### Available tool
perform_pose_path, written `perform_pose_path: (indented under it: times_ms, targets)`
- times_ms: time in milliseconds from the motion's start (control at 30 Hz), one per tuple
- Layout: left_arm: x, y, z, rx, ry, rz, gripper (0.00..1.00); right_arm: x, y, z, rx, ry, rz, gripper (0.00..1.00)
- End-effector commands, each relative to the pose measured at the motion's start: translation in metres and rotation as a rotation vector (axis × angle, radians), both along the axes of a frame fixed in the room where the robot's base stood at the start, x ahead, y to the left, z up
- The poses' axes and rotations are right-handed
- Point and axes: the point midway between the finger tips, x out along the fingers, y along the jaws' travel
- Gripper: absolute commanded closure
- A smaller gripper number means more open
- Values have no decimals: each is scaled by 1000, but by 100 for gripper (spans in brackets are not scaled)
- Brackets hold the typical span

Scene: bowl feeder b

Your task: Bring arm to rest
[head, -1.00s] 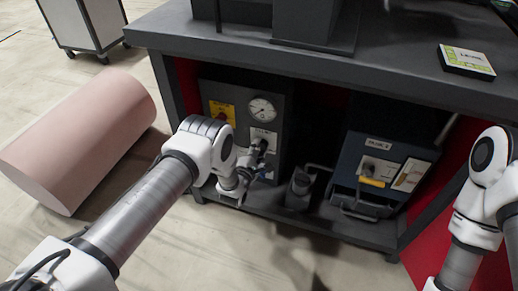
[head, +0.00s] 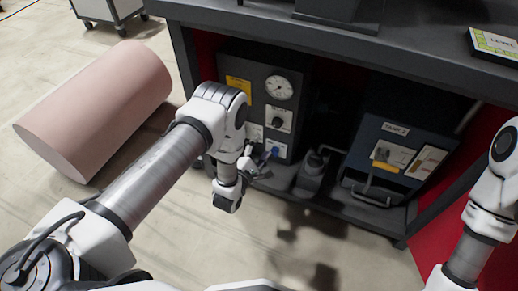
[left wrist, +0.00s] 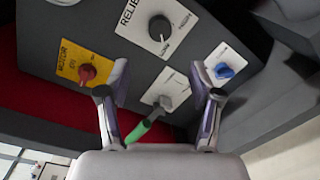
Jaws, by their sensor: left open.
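My left gripper (left wrist: 158,115) is open in the left wrist view, with its two fingers apart and nothing held between them. A lever with a green tip (left wrist: 138,131) shows between the fingers, on the front of the grey control box (head: 300,85); I cannot tell how far it is from them. In the head view the left gripper (head: 262,160) is small and partly hidden by my wrist, in front of the box's lower part. My right arm shows at the right edge of the head view, but its gripper is out of view.
The box carries a red knob (left wrist: 87,73), a black relief knob (left wrist: 160,28) and a blue knob (left wrist: 223,71). A blue box (head: 395,150) stands right of it under the dark bench (head: 400,65).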

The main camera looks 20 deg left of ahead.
Motion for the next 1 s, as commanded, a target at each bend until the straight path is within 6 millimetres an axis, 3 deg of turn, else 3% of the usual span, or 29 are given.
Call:
perform_pose_path:
  times_ms: [133,567,667,767,867,1000]
  targets:
    - [-10,1,1,0,0,0,35,0,0,0,0,0,0,60]
    - [-9,1,1,0,-1,0,35,0,0,0,0,0,0,60]
    - [-3,1,10,0,-18,1,35,0,0,0,0,0,0,60]
    - [5,9,37,1,-34,15,35,0,0,0,0,0,0,60]
    - [-29,21,23,128,184,26,35,0,0,0,0,0,0,60]
    - [-104,29,-16,551,546,-122,35,0,0,0,0,0,0,60]
